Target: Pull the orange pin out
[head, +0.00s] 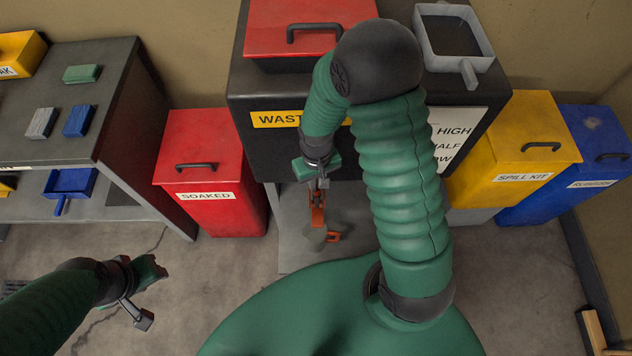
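An orange piece (317,213), apparently the pin, stands in front of the dark cabinet, low in the middle of the head view. A second orange part (334,237) lies just below it, beside a small grey rounded piece. My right gripper (318,184) points down right at the top of the orange piece. Its fingers look close together there, but whether they are shut on it is too small to tell. My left gripper (150,295) is at the lower left, over the floor, with its fingers apart and empty, far from the orange parts.
A dark cabinet (270,150) carries a red lidded box and a grey tray (455,55). A red bin (210,170) stands left of it, yellow (515,150) and blue (570,185) bins right. A shelf unit (115,90) stands at left.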

